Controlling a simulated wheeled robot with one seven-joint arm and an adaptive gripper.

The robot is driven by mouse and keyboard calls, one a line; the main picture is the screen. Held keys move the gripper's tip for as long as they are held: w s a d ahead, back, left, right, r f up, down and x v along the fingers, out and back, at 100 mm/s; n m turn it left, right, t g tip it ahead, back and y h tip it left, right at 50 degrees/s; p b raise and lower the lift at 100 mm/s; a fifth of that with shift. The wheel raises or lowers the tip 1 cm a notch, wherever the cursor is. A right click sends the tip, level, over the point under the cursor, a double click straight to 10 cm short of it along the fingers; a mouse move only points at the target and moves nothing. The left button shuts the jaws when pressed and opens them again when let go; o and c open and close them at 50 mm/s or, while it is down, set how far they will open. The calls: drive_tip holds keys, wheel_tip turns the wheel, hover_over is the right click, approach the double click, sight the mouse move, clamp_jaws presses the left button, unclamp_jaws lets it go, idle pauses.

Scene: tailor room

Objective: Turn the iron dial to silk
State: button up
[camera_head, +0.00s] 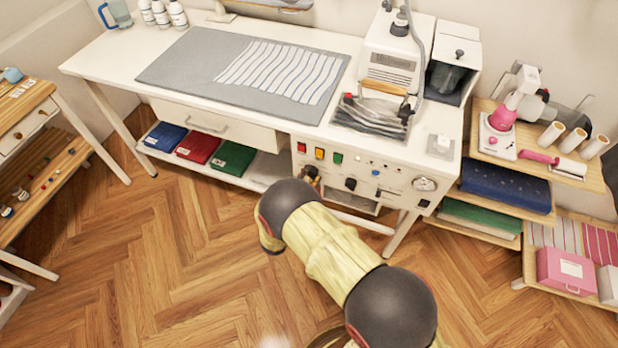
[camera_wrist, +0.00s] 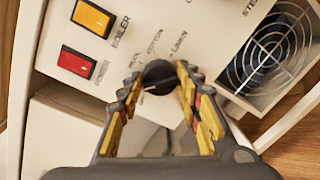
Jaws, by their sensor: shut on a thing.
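The iron dial (camera_wrist: 159,76) is a round black knob on the white control panel (camera_head: 345,163). In the wrist view it sits between the fingertips of my gripper (camera_wrist: 158,80), which is shut on it from both sides. Small printed labels fan out above the knob; "cotton" and "linen" are partly readable. I cannot surely make out the silk label. A small pale mark shows at the knob's lower left, but I cannot tell the setting.
Red (camera_wrist: 75,62) and orange (camera_wrist: 92,17) switches lie left of the dial; a round fan grille (camera_wrist: 270,52) lies right. The iron (camera_head: 378,110) rests on the white table (camera_head: 120,55) above the panel. Shelves (camera_head: 487,212) stand right. Open wooden floor (camera_head: 170,250) lies in front.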

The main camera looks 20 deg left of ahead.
idle(0.3)
drive_tip(key=o, duration=1.2)
drive_tip(key=shift+c, duration=0.2)
drive_tip(key=shift+s, duration=0.1)
drive_tip(key=s+a, duration=0.1)
drive_tip(key=s, duration=1)
drive_tip(key=shift+s+a+r, duration=0.25)
drive_tip(key=shift+s+r, duration=0.1)
